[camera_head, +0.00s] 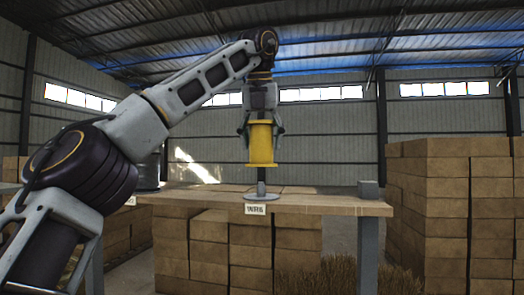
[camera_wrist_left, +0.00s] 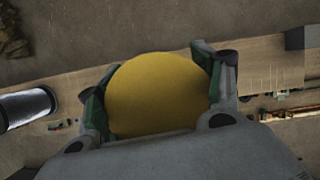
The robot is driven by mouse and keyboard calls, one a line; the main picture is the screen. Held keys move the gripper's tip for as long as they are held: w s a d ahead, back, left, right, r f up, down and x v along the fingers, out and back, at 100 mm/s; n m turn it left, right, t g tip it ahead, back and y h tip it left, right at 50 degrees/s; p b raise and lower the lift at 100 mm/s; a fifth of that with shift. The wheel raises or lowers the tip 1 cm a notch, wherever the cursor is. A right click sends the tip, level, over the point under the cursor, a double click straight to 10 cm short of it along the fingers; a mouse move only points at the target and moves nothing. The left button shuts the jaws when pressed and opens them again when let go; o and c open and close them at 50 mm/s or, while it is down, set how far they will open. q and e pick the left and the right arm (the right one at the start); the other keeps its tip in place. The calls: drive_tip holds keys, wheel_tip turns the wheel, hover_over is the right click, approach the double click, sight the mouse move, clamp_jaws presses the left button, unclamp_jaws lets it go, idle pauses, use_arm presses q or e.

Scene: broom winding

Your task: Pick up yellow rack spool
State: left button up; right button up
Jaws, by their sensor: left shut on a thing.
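The yellow spool (camera_head: 261,145) is upright in the middle of the head view, over the wooden rack board. My left gripper (camera_head: 262,122) points down and is shut on the upper part of the spool. A dark peg on a round base (camera_head: 262,191) stands directly below the spool; whether its top is still inside the spool is hidden. In the left wrist view the round yellow spool top (camera_wrist_left: 158,92) lies between the two fingers (camera_wrist_left: 158,95). My right gripper is in neither view.
The wooden board (camera_head: 330,205) rests on a grey post (camera_head: 368,245), with a small grey block (camera_head: 368,190) at its right end. A grey spool (camera_head: 147,172) stands at the left. Stacked boxes (camera_head: 430,190) fill the right side and the space below.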

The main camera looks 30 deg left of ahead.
use_arm(q)
drive_tip(key=shift+r, duration=1.25)
drive_tip(key=shift+r, duration=0.1)
